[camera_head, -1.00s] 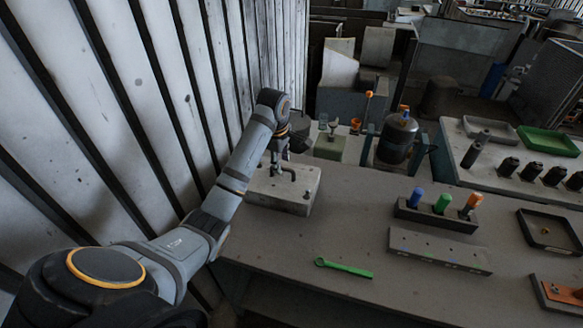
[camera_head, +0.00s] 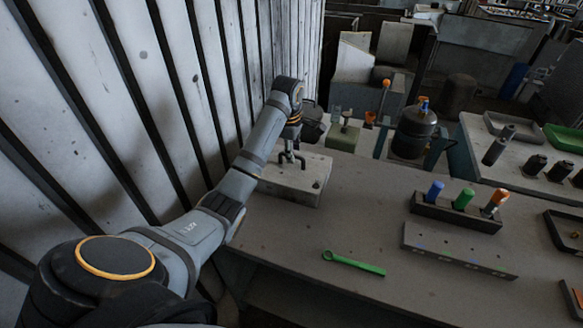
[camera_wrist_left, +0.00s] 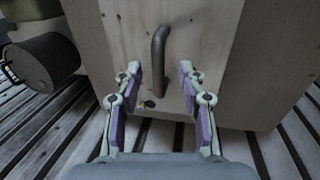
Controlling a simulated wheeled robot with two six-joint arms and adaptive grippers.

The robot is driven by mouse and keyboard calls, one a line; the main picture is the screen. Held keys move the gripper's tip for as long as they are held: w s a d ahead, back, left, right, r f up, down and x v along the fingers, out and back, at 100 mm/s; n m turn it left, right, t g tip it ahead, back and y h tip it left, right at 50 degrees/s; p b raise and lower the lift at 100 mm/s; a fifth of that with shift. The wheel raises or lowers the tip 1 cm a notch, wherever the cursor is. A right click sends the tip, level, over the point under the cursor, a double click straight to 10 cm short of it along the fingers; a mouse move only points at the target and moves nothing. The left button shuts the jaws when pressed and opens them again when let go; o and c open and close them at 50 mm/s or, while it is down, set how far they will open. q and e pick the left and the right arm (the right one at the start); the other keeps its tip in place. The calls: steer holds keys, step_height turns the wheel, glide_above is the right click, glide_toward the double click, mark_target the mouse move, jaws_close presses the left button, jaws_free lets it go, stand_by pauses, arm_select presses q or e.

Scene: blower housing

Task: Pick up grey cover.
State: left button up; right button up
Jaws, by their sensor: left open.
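The grey cover (camera_head: 303,190) is a pale grey block with a dark bent handle on top, at the far left of the table by the slatted wall. It also fills the upper middle of the left wrist view (camera_wrist_left: 208,38), with the handle (camera_wrist_left: 158,48) standing out from it. My left gripper (camera_head: 290,156) is over the cover, pointing down. In the left wrist view my left gripper (camera_wrist_left: 158,82) is open, with one finger on each side of the handle's near end. I cannot tell whether either finger touches it. My right gripper is not in view.
A green wrench (camera_head: 353,263) lies on the bare front of the table (camera_head: 350,220). A rack (camera_head: 455,214) with blue, green and orange pegs and a long grey bar (camera_head: 460,250) lie right. A dark tank (camera_head: 415,133) stands behind; the slatted wall (camera_head: 190,80) is close left.

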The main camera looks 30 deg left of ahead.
arm_select(q)
steer(key=f, duration=0.1)
steer(key=w+f, duration=0.1)
steer(key=f, duration=0.1)
steer(key=shift+a+f, duration=0.1)
steer(key=shift+f, duration=0.1)
steer(key=shift+s+r, duration=0.1)
jaws_close()
